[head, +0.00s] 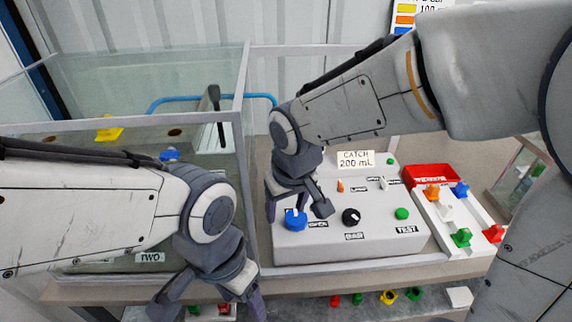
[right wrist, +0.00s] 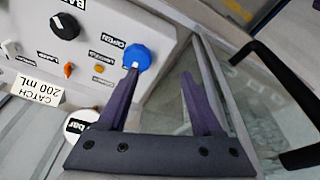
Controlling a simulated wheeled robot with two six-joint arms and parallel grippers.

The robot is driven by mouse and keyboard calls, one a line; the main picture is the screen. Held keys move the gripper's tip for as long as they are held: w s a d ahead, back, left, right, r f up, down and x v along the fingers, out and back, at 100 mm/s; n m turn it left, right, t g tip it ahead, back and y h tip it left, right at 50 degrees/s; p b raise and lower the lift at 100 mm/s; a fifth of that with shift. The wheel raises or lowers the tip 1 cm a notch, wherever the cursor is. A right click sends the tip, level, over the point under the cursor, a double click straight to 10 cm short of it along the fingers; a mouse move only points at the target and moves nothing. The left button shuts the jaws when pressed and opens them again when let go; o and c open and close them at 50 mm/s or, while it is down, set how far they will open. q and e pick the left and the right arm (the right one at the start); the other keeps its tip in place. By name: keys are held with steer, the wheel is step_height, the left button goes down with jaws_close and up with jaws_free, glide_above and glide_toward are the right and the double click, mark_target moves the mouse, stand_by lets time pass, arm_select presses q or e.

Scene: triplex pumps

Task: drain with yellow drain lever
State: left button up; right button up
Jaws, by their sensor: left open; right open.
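A yellow part (head: 103,134) shows inside the glass tank at the far left of the head view; I cannot tell whether it is the drain lever. My right gripper (head: 296,205) is open over the left end of the grey control panel (head: 350,243), by the blue knob (head: 296,223). In the right wrist view my right gripper (right wrist: 160,74) has nothing between its fingers, and the blue knob (right wrist: 137,57) is beyond the left fingertip. My left gripper (head: 210,305) is open and low in front of the tank, its fingertips partly cut off by the frame edge.
The glass tank (head: 241,90) has tall walls left of the panel. A black-handled lever (head: 215,100) stands in it. The panel has a black knob (head: 351,217) and green button (head: 402,213). Coloured fittings (head: 461,238) sit at right; several more (head: 388,297) lie below.

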steer(key=w+d+r+m+t+p, duration=0.1)
steer(key=w+d+r+m+t, duration=0.15)
steer(key=w, duration=0.85)
arm_select(q)
step_height(320, 180, up, 3)
steer(key=shift+d+f+p, duration=0.1)
steer(key=shift+f+p, duration=0.1)
steer(key=shift+p, duration=0.15)
arm_select(e)
steer(key=shift+g+h, duration=0.3)
steer(key=shift+g, duration=0.05)
steer(key=x, duration=1.1)
steer(key=shift+w+d, duration=0.1)
steer(key=shift+d, duration=0.1)
jaws_close()
